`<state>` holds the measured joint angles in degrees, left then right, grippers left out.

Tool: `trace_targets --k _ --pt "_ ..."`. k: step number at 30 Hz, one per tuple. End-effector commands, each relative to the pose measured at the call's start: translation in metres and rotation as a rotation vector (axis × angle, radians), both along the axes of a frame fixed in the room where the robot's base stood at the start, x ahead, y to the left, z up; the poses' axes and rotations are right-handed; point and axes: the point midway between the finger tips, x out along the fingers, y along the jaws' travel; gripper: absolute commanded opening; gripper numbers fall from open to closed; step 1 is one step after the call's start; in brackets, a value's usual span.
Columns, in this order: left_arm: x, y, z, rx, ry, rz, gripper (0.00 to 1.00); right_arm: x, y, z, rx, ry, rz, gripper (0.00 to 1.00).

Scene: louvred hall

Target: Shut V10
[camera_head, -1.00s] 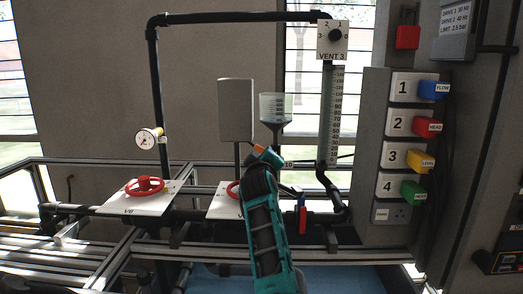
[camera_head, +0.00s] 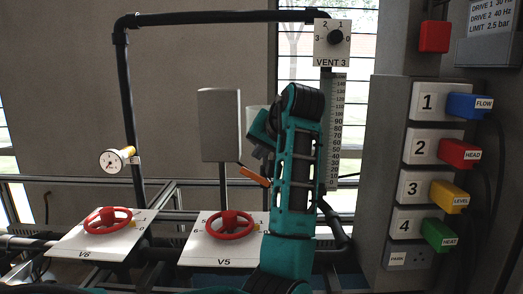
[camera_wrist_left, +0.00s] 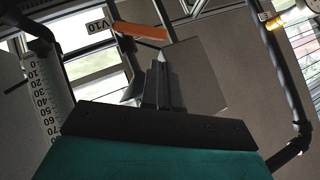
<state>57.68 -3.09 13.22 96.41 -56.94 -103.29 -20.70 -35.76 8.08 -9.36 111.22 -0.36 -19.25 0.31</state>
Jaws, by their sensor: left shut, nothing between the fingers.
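V10 shows as an orange lever (camera_head: 255,177) left of my arm in the head view, tilted down to the right. In the left wrist view the orange lever (camera_wrist_left: 140,31) lies nearly crosswise beside a white V10 tag (camera_wrist_left: 98,26). The valve body is hidden in the head view. My left gripper (camera_head: 258,157) points down just above the lever, partly hidden by my wrist. In the left wrist view its fingers (camera_wrist_left: 159,66) are together and empty, with the lever beyond their tips; I cannot tell whether they touch. My right gripper is not in view.
Red handwheels V6 (camera_head: 107,220) and V5 (camera_head: 230,225) sit on white plates below. A grey panel (camera_head: 220,125) stands left of my gripper. The graduated tube (camera_head: 337,130) is close right of my arm. A gauge (camera_head: 112,161) and black pipe (camera_head: 128,95) are at left.

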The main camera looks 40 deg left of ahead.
Motion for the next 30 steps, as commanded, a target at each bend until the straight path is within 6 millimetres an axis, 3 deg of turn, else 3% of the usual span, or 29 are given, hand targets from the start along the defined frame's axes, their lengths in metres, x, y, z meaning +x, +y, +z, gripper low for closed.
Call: trace_targets --k 6,12,30 --pt "0.013 0.031 -0.027 0.000 0.004 0.001 0.00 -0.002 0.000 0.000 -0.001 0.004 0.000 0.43" --pt "0.021 0.048 -0.042 -0.001 0.001 -0.001 0.00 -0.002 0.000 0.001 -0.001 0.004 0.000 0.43" --pt "0.024 0.055 -0.046 -0.006 -0.005 0.000 0.00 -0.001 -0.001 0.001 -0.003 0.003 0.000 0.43"
